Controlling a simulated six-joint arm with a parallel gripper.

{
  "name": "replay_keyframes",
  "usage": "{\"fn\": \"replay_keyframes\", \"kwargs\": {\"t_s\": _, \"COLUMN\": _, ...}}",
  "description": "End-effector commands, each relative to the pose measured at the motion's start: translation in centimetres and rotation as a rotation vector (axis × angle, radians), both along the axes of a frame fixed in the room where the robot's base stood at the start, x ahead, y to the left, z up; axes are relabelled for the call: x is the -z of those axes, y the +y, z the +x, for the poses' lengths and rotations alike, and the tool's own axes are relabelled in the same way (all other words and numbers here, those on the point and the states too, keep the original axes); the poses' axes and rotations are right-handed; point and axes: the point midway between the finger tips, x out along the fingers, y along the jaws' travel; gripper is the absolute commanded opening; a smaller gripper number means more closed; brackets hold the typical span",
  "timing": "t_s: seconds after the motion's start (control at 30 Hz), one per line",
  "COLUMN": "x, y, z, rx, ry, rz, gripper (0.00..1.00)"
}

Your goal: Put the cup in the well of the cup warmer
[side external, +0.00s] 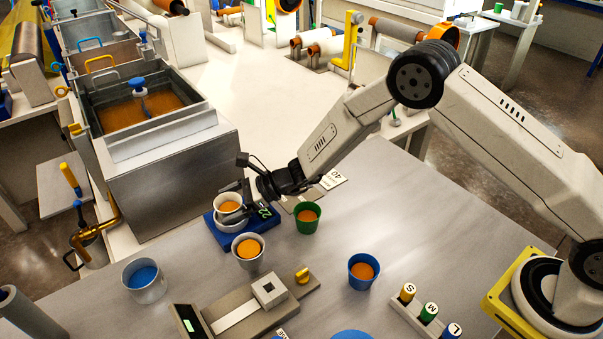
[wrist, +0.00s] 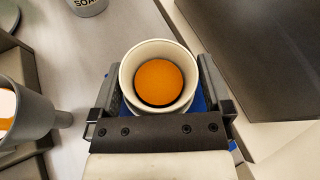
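A white cup (side external: 229,205) with orange contents is at the blue cup warmer (side external: 214,231), which shows the number 22. The pale ring of the warmer's well (side external: 236,226) shows just below the cup. I cannot tell whether the cup's base is down in the well or slightly above it. My gripper (side external: 235,201) reaches in from the right with its fingers around the cup. In the wrist view, the cup (wrist: 159,77) fills the space between both fingers (wrist: 159,95), upright and seemingly touching each. Blue parts of the warmer show beside the fingers.
Another white cup (side external: 248,253) stands close in front of the warmer. A green cup (side external: 307,219) is to its right, and a blue cup (side external: 363,272) farther right. A cup with blue contents (side external: 144,282) stands front left. The large metal bath (side external: 170,175) is behind left.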

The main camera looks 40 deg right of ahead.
Motion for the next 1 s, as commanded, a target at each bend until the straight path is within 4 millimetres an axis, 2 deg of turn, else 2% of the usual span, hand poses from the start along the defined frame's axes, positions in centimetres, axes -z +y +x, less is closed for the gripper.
{"fn": "replay_keyframes", "kwargs": {"t_s": 0.27, "x": -0.2, "y": 0.0, "z": 0.0, "rx": 0.000, "ry": -0.001, "rz": 0.000, "gripper": 1.00}}
{"fn": "replay_keyframes", "kwargs": {"t_s": 0.47, "x": -0.6, "y": -0.9, "z": -0.4, "rx": 0.002, "ry": 0.000, "rz": -0.001, "gripper": 1.00}}
{"fn": "replay_keyframes", "kwargs": {"t_s": 0.67, "x": -1.5, "y": -2.8, "z": -1.3, "rx": 0.002, "ry": 0.000, "rz": 0.000, "gripper": 1.00}}
{"fn": "replay_keyframes", "kwargs": {"t_s": 1.0, "x": -3.7, "y": -7.5, "z": -3.5, "rx": 0.003, "ry": -0.001, "rz": 0.000, "gripper": 1.00}}
